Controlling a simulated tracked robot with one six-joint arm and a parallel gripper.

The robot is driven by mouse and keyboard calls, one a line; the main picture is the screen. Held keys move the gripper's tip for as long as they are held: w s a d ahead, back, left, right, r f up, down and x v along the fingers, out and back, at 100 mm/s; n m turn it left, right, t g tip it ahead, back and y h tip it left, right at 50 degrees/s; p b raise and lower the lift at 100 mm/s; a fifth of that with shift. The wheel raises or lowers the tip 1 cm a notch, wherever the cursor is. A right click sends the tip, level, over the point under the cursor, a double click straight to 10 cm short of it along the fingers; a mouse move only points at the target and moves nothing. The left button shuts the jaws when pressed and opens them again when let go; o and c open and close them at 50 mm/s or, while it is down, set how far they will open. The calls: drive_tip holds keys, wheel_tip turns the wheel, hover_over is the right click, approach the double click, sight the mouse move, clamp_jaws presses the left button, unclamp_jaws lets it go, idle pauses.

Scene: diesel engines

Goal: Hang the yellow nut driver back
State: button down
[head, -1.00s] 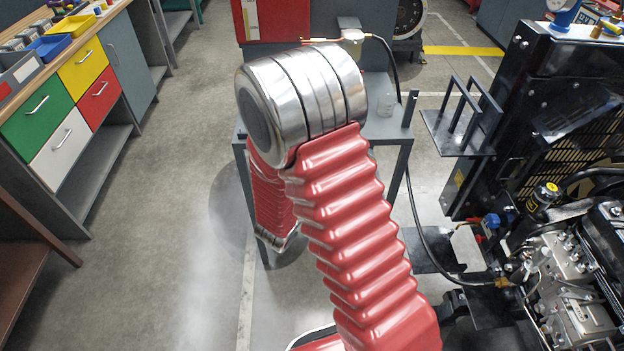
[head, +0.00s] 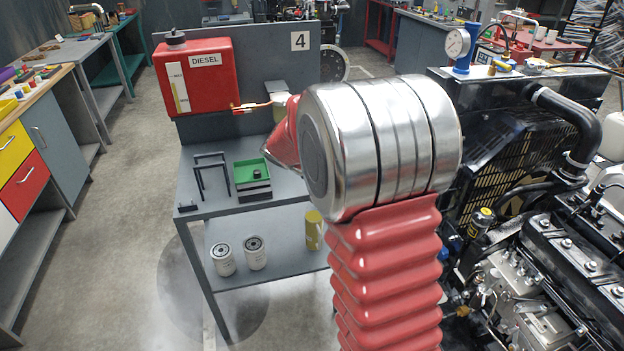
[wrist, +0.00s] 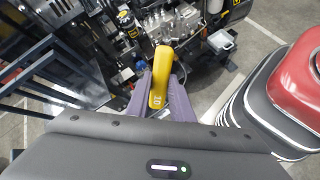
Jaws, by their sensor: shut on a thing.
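The yellow nut driver (wrist: 160,78) shows in the wrist view, its handle marked "10". It stands between the two grey-purple fingers of my gripper (wrist: 158,98), which is shut on it. The driver's far end is hidden below the handle. In the head view my gripper and the driver are hidden behind my red and silver arm. A black bar frame (head: 210,176) stands on the grey bench in the head view. I cannot tell whether it is the driver's hanging place. Dark bars (wrist: 38,85) also show at the left of the wrist view.
A grey bench (head: 190,205) carries a green tray (head: 250,172), with oil filters (head: 222,258) on its lower shelf. A red diesel tank (head: 198,78) is behind. The engine (head: 560,255) fills the right. Floor between the left drawers and the bench is clear.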

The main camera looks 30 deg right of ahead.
drive_tip(key=s+r+m+t+y, duration=0.2)
drive_tip(key=s+r+m+y, duration=0.3)
drive_tip(key=s+m+y, duration=0.45)
drive_tip(key=w+a+r+m+t, duration=0.1)
drive_tip(key=r+m+t, duration=0.1)
drive_tip(key=r, duration=0.4)
drive_tip(key=w+a+r+m+t+h, duration=0.1)
drive_tip(key=w+a+r+m, duration=0.1)
drive_tip(key=r+m, duration=0.3)
drive_tip(key=shift+a+r+t, duration=0.25)
drive_tip(key=shift+r+t, duration=0.15)
drive_tip(key=shift+r, duration=0.1)
drive_tip(key=shift+s, duration=0.1)
